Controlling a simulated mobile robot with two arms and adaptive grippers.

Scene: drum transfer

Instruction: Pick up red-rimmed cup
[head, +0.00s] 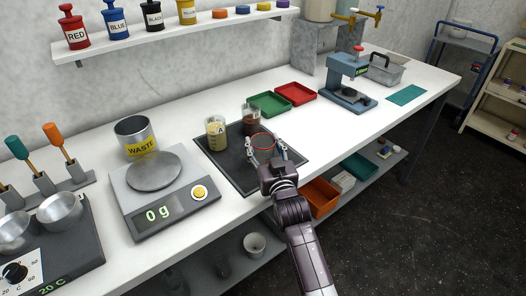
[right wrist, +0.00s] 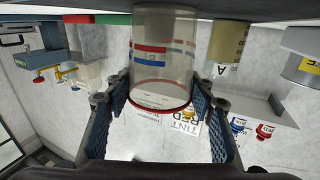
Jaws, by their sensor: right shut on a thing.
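The clear red-rimmed cup (head: 263,141) is at the front of the dark mat (head: 236,169) on the white bench. My right gripper (head: 267,153) is shut on it, with a finger on each side of its wall. In the right wrist view the cup (right wrist: 162,50) sits between the blue-grey finger pads, its red rim near the palm; that view appears upside down. I cannot tell whether its base touches the mat. Beside it stand a beaker of yellowish liquid (head: 216,135) and a beaker of dark liquid (head: 251,119). My left gripper is not in view.
A scale (head: 163,206) reading 0 g and a WASTE can (head: 134,138) stand to the left. Green (head: 269,104) and red (head: 296,93) trays lie behind, and a press (head: 349,85) is further right. A lower shelf holds an orange bin (head: 320,197).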

